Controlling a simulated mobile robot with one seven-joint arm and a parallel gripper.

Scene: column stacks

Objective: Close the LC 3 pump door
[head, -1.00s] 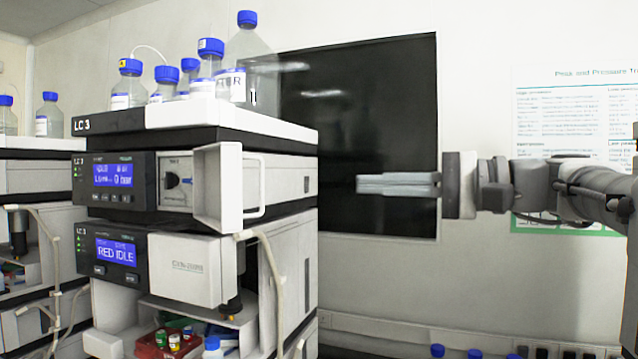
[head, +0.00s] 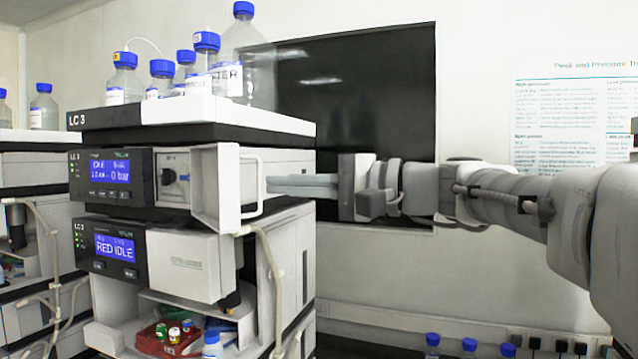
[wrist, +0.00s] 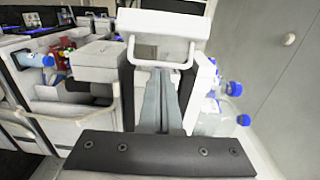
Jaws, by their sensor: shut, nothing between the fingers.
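The LC 3 pump door (head: 217,185) is a white panel with a loop handle (head: 259,185), standing open on the upper module (head: 112,178) of the LC 3 stack. Its open bay with a dark round part shows to its left. My gripper (head: 270,184) is shut and empty, level with the door, its tips close to the handle's right side; I cannot tell if they touch. In the wrist view the door (wrist: 165,22) and handle (wrist: 160,58) are at top centre, and the shut fingers (wrist: 162,75) point at the handle.
Blue-capped bottles (head: 228,80) stand on the stack's white top tray. A lower module (head: 165,258) reads RED IDLE. A beige tube (head: 268,270) hangs below the door. A red vial rack (head: 165,340) sits in the open bay below. A neighbouring stack (head: 30,180) is at left.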

